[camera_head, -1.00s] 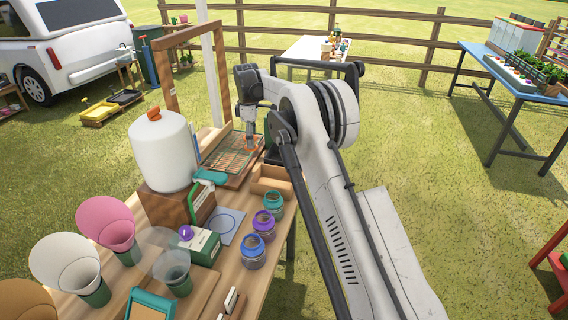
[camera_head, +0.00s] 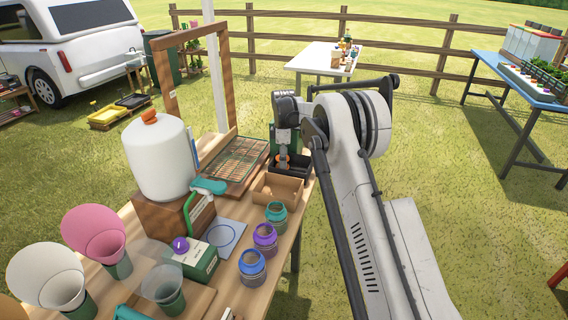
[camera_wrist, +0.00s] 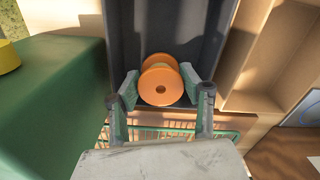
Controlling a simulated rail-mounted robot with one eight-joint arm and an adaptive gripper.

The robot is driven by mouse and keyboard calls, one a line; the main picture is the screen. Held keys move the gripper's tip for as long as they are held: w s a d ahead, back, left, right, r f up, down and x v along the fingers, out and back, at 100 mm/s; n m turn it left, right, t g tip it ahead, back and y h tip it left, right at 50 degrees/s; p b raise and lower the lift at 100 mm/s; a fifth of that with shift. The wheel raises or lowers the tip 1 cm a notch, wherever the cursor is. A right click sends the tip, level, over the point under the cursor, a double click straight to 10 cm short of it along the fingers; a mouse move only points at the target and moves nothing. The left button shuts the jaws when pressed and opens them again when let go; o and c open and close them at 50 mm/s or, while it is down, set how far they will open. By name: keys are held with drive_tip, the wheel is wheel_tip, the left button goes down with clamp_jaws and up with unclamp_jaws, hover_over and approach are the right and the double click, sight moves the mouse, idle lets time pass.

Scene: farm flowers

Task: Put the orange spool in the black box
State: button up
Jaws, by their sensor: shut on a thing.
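The orange spool (camera_wrist: 161,82) is between the two fingers of my gripper (camera_wrist: 161,90) in the wrist view. My gripper is shut on it, one finger on each side. The black box (camera_wrist: 178,30) shows behind and around the spool in that view, and the spool is over its opening. In the head view the black box (camera_head: 290,177) stands at the far right end of the table, with my gripper (camera_head: 284,165) pointing down over it. A little orange of the spool (camera_head: 283,158) shows there. I cannot tell whether the spool touches the box floor.
A cardboard box (camera_head: 277,190) stands right in front of the black box. A green box (camera_wrist: 50,105) is close on the left in the wrist view. A tray with a wire rack (camera_head: 236,165) lies to the left. Several jars (camera_head: 264,238) stand nearer.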

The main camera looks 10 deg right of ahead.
drive_tip(key=shift+f, duration=0.65)
drive_tip(key=shift+f, duration=0.1)
drive_tip(key=o, duration=0.9)
drive_tip(key=shift+c, duration=0.2)
